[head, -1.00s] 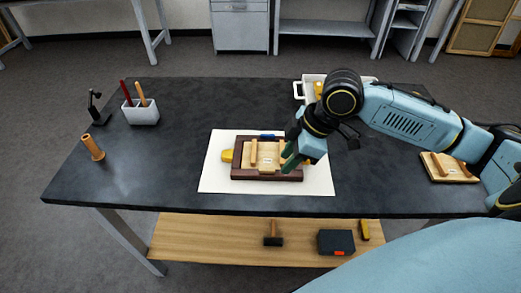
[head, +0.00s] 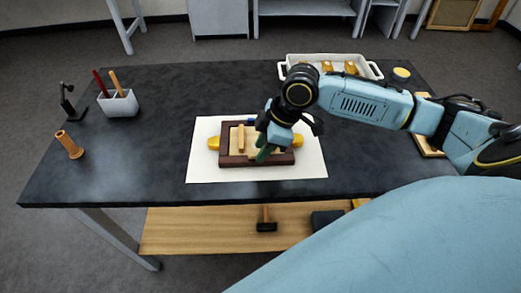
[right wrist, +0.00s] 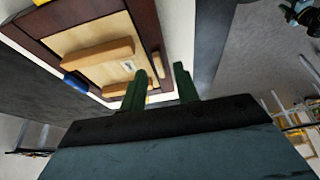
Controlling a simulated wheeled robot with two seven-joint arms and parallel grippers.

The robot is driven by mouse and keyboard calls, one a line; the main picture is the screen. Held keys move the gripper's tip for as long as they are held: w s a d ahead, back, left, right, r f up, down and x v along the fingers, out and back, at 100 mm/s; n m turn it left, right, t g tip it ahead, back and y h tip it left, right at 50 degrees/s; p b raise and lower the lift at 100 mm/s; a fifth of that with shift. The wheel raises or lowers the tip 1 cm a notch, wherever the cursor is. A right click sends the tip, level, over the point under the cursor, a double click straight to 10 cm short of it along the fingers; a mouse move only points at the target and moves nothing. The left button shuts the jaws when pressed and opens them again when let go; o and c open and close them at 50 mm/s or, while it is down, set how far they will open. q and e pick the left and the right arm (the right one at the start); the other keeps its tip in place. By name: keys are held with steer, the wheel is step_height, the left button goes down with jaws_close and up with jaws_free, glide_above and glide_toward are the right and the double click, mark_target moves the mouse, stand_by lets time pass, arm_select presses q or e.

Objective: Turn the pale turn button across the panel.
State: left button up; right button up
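A dark brown frame (head: 226,160) holding a pale wooden panel (head: 232,143) lies on a white sheet on the table. In the right wrist view the panel (right wrist: 77,37) has two raised wooden bars. The pale turn button (right wrist: 158,65) seems to be the small light-brown piece on the frame there, lying along the frame's edge. In the head view my right gripper hides it. My right gripper (head: 264,152) is over the front right part of the frame. Its green fingers (right wrist: 161,87) are apart with nothing between them, close to the button. My left gripper is out of view.
A blue button (head: 250,121) and yellow pieces (head: 213,142) sit around the frame. A white tray (head: 290,70) stands behind the arm. The table's front left is clear.

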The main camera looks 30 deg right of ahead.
steer(key=shift+w+a+f, duration=0.15)
steer(key=shift+a+f, duration=0.05)
steer(key=shift+f, duration=0.4)
jaws_close()
